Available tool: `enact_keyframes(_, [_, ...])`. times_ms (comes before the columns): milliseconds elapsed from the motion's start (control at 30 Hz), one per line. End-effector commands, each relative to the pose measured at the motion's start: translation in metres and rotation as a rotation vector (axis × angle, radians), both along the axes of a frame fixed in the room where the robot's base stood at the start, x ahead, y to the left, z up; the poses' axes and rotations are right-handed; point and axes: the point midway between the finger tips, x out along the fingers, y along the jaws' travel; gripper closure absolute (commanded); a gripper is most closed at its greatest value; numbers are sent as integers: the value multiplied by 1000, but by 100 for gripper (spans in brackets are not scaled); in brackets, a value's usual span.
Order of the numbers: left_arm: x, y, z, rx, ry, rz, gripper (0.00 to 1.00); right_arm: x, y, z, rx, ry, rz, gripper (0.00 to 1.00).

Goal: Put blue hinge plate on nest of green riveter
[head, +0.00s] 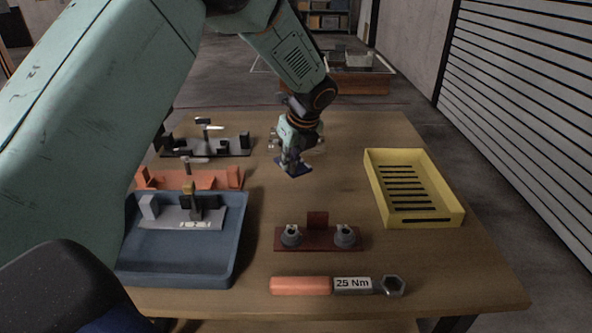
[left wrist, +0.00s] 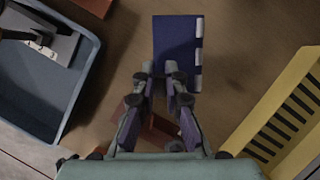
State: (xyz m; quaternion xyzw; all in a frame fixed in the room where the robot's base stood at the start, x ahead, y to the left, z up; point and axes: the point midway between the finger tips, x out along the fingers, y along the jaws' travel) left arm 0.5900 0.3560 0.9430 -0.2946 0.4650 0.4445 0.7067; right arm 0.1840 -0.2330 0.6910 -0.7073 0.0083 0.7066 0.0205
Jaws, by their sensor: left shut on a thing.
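My left gripper (head: 293,153) is shut on the blue hinge plate (head: 293,167) and holds it above the middle of the table. In the left wrist view the dark blue plate (left wrist: 176,45) sticks out beyond the fingertips (left wrist: 166,80), with pale hinge knuckles along its right edge. I see no clearly green riveter. Riveter-like fixtures stand at the left: a dark one (head: 205,147) at the back, an orange one (head: 205,180) before it, and a grey one (head: 185,216) in a blue tray. My right gripper is not in view.
The blue tray (head: 180,265) is at the front left. A yellow slotted crate (head: 457,215) is at the right. A dark red base (head: 318,243) with two grey knobs stands front centre, behind a torque wrench (head: 300,286). The table (head: 370,135) is bare at the back right.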

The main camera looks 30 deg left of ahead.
Motion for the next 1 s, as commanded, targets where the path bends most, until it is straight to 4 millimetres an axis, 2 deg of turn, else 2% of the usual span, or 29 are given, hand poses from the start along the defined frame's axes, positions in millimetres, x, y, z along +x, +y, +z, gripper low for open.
enact_keyframes(33, [5, 12, 1, -7, -3, -74, 100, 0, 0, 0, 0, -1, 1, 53])
enact_keyframes(200, [21, 41, 5, -3, -2, -320, 100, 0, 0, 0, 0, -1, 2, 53])
enact_keyframes(400, [31, 61, 8, 0, 2, -501, 100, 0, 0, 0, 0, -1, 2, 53])
enact_keyframes(567, [35, 66, 9, 1, 5, -564, 100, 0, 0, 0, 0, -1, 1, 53])
enact_keyframes(667, [35, 67, -1, 1, 8, -576, 100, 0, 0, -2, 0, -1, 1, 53])
enact_keyframes(900, [35, 68, -44, 2, 9, -577, 100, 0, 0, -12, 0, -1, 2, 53])
enact_keyframes(1000, [35, 68, -52, 2, 7, -576, 100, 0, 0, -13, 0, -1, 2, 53])
